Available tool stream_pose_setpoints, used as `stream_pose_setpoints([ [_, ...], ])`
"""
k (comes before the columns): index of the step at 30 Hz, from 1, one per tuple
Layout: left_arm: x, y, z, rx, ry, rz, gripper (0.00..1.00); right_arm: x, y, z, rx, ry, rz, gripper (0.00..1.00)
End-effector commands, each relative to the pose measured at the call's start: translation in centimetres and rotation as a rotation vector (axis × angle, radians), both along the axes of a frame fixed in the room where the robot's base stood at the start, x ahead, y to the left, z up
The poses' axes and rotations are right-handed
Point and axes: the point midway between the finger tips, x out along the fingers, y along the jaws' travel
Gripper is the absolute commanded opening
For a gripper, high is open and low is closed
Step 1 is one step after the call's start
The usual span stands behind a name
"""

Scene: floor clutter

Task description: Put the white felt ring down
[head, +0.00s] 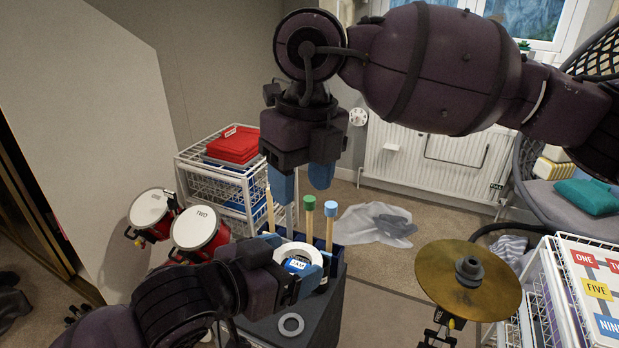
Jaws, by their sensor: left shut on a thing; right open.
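A white ring (298,250) is at my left gripper (300,266), whose blue fingers are shut on it. The ring is above a dark stand (320,318), beside upright wooden sticks; I cannot tell whether it touches anything below. A small blue and white label shows at its near side. My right gripper (302,180) is open and empty, pointing down above the sticks. One stick has a green top (309,203) and one a blue top (330,209). The top of a third stick (270,207) is hidden by the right gripper. My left gripper hides part of the ring and stand.
A grey ring (291,324) lies on the stand's front. Two red drums (199,229) stand left, and a cymbal (470,280) stands right. A white wire rack (215,180) holds red items (234,144). A crumpled clear bag (372,223) lies on the floor behind.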

Motion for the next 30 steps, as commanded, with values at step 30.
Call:
stream_pose_setpoints([
  [30,0.0,0.0,0.0,0.000,0.000,0.000,0.58,-0.1,-0.9,-10.8,-0.064,0.002,-0.066,0.54],
])
